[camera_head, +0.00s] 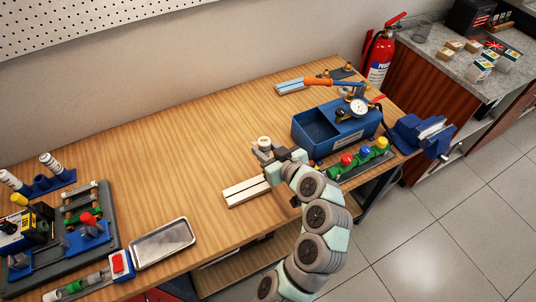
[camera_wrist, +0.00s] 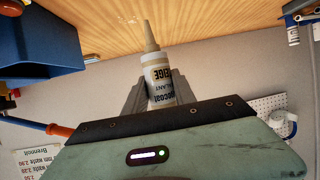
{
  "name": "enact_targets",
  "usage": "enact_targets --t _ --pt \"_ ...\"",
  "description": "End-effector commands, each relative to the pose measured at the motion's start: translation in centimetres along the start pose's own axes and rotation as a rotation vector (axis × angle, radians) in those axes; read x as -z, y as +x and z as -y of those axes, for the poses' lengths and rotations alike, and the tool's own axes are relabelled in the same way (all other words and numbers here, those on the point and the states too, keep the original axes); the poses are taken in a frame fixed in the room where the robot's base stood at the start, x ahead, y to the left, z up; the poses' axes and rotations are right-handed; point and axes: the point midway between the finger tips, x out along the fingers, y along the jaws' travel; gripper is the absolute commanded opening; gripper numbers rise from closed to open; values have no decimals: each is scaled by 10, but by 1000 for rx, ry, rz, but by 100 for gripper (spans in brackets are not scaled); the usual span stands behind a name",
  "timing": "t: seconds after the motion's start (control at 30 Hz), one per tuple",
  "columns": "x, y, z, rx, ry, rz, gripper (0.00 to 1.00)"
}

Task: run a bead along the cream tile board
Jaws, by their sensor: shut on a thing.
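The cream tile board (camera_head: 240,195) lies on the wooden bench in the head view, two pale strips with a dark seam between them. My gripper (camera_head: 266,157) is over its far right end and hides part of it. It is shut on a sealant tube (camera_wrist: 161,82) with a "BEIGE" label and a tapered nozzle (camera_wrist: 150,36). In the wrist view the nozzle points towards the wooden bench top. In the head view the tube's pale rear end (camera_head: 264,142) faces up. The nozzle tip is hidden there, so I cannot tell if it touches the board.
A metal tray (camera_head: 190,235) lies left of the board. A blue pump tank (camera_head: 310,128) with a gauge and a green valve rack (camera_head: 350,172) stand to the right. White tubes (camera_head: 50,164) stand in a blue holder at far left. The bench behind the board is clear.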

Motion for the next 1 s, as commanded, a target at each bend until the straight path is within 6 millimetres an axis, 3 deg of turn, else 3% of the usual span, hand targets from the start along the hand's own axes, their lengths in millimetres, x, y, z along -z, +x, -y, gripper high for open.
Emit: enact_targets --t 0.23,1.0 --pt "-11 -5 4 48 -16 -10 0" --pt "-43 9 4 45 -16 -11 0"
